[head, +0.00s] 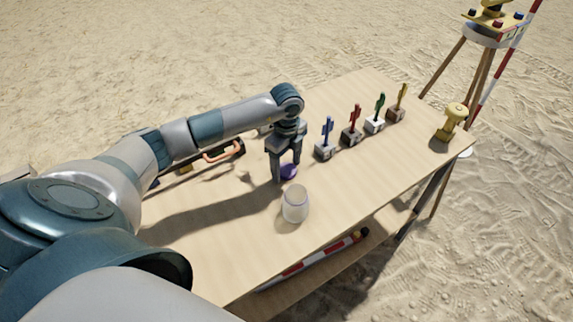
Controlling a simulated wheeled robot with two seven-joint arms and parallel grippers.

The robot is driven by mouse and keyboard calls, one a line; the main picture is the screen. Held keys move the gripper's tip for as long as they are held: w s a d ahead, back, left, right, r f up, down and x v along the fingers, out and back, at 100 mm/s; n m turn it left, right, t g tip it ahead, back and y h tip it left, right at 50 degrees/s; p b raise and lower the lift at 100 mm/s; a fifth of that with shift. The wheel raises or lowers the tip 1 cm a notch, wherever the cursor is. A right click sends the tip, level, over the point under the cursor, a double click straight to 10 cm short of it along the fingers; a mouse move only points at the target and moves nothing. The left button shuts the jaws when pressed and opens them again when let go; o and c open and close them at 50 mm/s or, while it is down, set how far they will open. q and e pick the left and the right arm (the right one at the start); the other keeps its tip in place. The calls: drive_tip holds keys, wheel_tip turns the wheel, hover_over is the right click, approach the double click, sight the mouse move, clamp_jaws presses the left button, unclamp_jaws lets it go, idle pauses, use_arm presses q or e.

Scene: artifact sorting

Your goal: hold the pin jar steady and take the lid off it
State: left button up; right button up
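A pale, see-through jar (295,205) stands upright on the table, with its rounded top facing up. A small purple round thing (288,172), perhaps the lid, is just behind the jar and apart from it. My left gripper (287,172) points down there, its two fingers spread apart with the purple thing between or just behind them. I cannot tell whether the fingers touch it, or whether it rests on the table. Nothing grips the jar. My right gripper is not in view.
The wooden table (225,255) is clear around the jar. Blue (326,140), red (352,127), green (375,115) and yellow (398,105) markers on blocks stand in a row behind it. A yellow instrument (450,122) stands near the right end. A dark tray (200,160) lies behind my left arm.

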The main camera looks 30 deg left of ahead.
sight(287, 169)
use_arm(q)
drive_tip(key=shift+r, duration=0.15)
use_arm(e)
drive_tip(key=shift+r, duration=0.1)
use_arm(q)
drive_tip(key=shift+r, duration=0.4)
wheel_tip(287, 169, up, 5)
drive_tip(key=shift+r+b, duration=0.1)
drive_tip(key=shift+b, duration=0.85)
wheel_tip(287, 169, up, 6)
drive_tip(key=b, duration=0.1)
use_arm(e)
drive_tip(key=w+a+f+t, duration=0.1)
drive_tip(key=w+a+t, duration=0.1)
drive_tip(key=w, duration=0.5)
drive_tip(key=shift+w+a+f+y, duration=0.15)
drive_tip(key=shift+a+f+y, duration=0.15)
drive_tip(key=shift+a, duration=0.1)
use_arm(q)
drive_tip(key=shift+r, duration=0.1)
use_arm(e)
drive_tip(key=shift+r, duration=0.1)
